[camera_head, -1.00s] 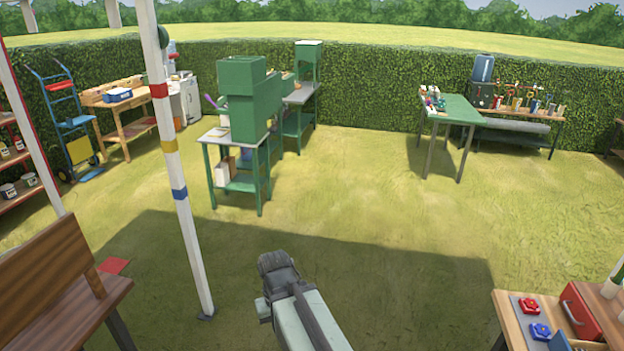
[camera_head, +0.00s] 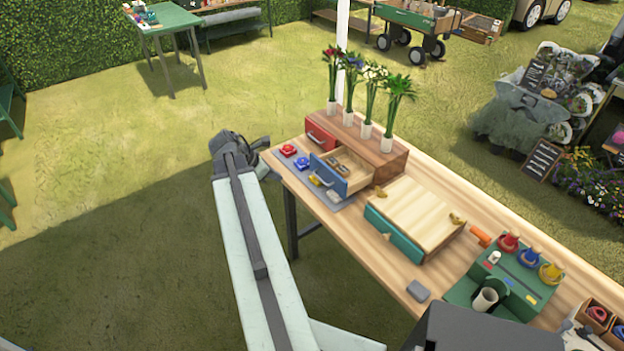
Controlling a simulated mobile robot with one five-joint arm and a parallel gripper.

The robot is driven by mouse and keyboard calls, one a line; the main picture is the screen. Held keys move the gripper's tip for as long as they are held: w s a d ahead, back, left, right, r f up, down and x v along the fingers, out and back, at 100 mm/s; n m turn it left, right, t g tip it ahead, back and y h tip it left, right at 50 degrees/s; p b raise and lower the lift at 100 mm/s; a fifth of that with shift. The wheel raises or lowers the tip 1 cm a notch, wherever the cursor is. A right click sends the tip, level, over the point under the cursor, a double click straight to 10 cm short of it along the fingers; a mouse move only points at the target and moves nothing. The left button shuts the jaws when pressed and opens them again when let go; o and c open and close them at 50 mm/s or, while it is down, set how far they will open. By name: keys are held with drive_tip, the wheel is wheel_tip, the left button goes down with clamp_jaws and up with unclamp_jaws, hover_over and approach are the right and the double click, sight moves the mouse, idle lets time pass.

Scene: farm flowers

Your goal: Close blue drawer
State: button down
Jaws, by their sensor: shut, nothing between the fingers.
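The blue drawer (camera_head: 331,175) stands pulled out from the front of a wooden cabinet (camera_head: 384,160) on the table. Small brown items (camera_head: 342,163) lie inside it. A red drawer (camera_head: 317,131) beside it to the left looks shut. My gripper (camera_head: 262,156) is at the table's far left corner, left of the blue drawer and apart from it. Its fingers are small and partly hidden by the wrist; it is shut and empty.
A grey mat with red (camera_head: 289,150) and blue (camera_head: 302,163) pieces lies before the drawers. Vases of flowers (camera_head: 347,115) stand on the cabinet. A green-fronted box (camera_head: 392,232) stands to the right. Open grass lies left of the table (camera_head: 440,185).

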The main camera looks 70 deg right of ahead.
drive_tip(key=shift+n+g, duration=0.3)
drive_tip(key=shift+n, duration=0.1)
drive_tip(key=s+d+f+b, duration=0.2)
drive_tip(key=b, duration=0.1)
drive_tip(key=s+d+f+b, duration=0.2)
drive_tip(key=d+f+b, duration=0.1)
drive_tip(key=s+d+f+b, duration=0.3)
drive_tip(key=shift+d+f, duration=0.15)
drive_tip(key=shift+f, duration=0.1)
drive_tip(key=s+d, duration=0.1)
drive_tip(key=d, duration=0.1)
drive_tip(key=shift+s+d+r, duration=0.2)
drive_tip(key=shift+s+d, duration=0.15)
drive_tip(key=shift+s, duration=0.05)
drive_tip(key=shift+s+d, duration=0.1)
drive_tip(key=shift+d, duration=0.05)
